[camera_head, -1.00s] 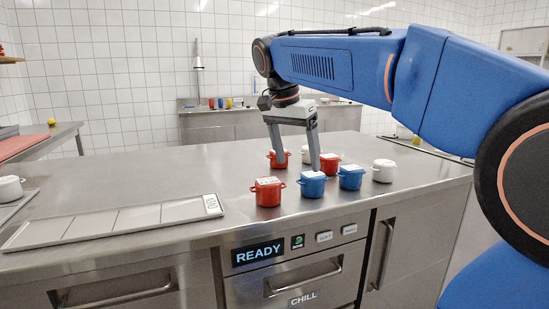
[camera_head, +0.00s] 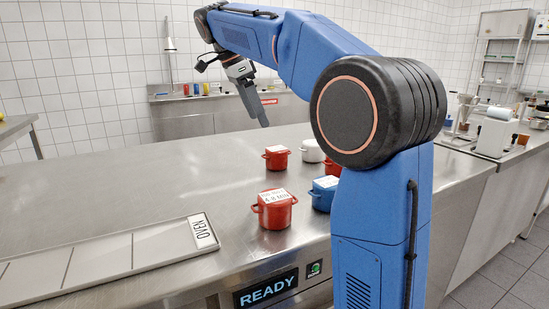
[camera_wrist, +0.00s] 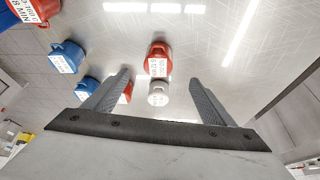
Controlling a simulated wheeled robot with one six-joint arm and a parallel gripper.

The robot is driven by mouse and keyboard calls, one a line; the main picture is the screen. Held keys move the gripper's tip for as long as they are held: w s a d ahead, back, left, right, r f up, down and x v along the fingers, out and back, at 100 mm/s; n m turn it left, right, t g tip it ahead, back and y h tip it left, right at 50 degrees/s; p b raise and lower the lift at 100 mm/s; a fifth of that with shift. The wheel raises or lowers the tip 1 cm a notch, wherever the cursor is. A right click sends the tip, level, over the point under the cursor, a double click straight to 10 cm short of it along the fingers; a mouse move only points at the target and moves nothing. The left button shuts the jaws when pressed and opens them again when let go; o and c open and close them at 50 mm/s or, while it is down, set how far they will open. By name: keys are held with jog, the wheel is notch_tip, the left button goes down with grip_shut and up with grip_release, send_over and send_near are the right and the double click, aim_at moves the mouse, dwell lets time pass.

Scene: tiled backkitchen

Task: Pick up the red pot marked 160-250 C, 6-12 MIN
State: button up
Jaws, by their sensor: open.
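Three red pots stand on the steel counter. The front red pot (camera_head: 274,212) has a lid label that appears to end in 4-8 MIN. A third red pot (camera_head: 333,168) is mostly hidden behind my arm, and in the wrist view (camera_wrist: 126,97) partly behind the left finger. My gripper (camera_head: 262,118) is open and empty, above the counter, left of the rear red pot in the head view.
A blue pot (camera_head: 322,200) stands beside the front red pot. A white pot (camera_head: 312,152) stands right of the rear red pot. A second blue pot (camera_wrist: 89,90) shows in the wrist view. A tray labelled OVEN (camera_head: 110,262) lies front left. The counter's left middle is clear.

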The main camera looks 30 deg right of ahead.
aim_at(274, 149)
jog(key=x, duration=0.9)
jog(key=shift+d+f, duration=0.1)
jog(key=shift+f, duration=0.2)
jog(key=x, duration=0.3)
jog(key=shift+s+d+f, duration=0.25)
jog(key=shift+d+f, duration=0.3)
jog(key=shift+f, duration=0.4)
jog(key=c, duration=1.4)
